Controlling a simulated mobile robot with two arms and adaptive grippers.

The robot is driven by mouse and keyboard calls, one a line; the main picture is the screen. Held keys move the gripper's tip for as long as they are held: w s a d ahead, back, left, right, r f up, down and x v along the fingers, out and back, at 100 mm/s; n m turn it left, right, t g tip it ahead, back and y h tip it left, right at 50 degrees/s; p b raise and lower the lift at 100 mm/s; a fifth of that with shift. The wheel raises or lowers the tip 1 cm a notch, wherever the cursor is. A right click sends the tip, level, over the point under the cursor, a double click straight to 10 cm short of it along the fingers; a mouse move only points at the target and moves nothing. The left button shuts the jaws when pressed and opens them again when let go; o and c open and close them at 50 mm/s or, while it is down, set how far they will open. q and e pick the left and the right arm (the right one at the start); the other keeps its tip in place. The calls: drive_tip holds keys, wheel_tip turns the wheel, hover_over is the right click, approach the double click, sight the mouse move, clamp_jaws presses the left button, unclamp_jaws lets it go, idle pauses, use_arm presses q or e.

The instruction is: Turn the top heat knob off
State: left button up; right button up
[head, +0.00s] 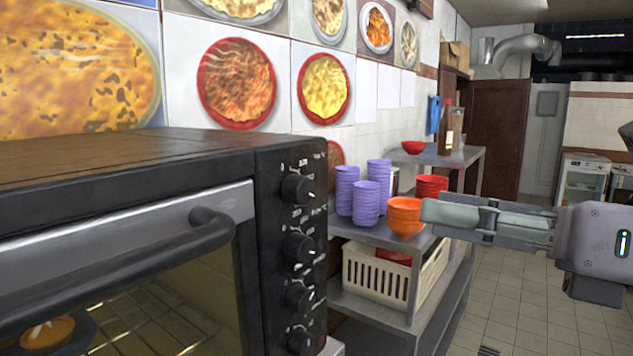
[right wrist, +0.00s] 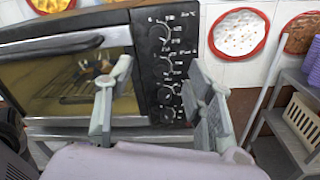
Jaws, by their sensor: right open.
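A black toaster oven (head: 130,190) stands at the left in the head view, with a column of several black knobs on its front panel. The top heat knob (head: 297,188) is at the upper end of that column. It also shows in the right wrist view (right wrist: 161,31), beyond the fingers. My right gripper (head: 428,212) is open and empty, right of the panel and apart from the knobs. In the right wrist view its two fingers (right wrist: 159,66) are spread, with the knob panel behind the gap. My left gripper is not in view.
The oven door handle (head: 130,250) juts out left of the knobs. A metal shelf (head: 365,230) to the right holds purple bowl stacks (head: 366,203) and orange bowls (head: 405,216), with a cream basket (head: 378,275) below. The tiled floor (head: 540,290) at the right is clear.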

sight(308, 191)
drive_tip(key=p+x, duration=0.3)
drive_tip(key=x, duration=0.4)
drive_tip(key=p+x, duration=0.3)
drive_tip(key=x, duration=0.4)
drive_tip(key=shift+a+r, duration=0.2)
drive_tip(key=shift+a, duration=0.2)
drive_tip(key=shift+w+a+f, duration=0.1)
drive_tip(key=shift+w+a, duration=0.1)
drive_tip(key=shift+a, duration=0.1)
drive_tip(key=c, duration=1.2)
drive_tip(key=shift+o, duration=0.2)
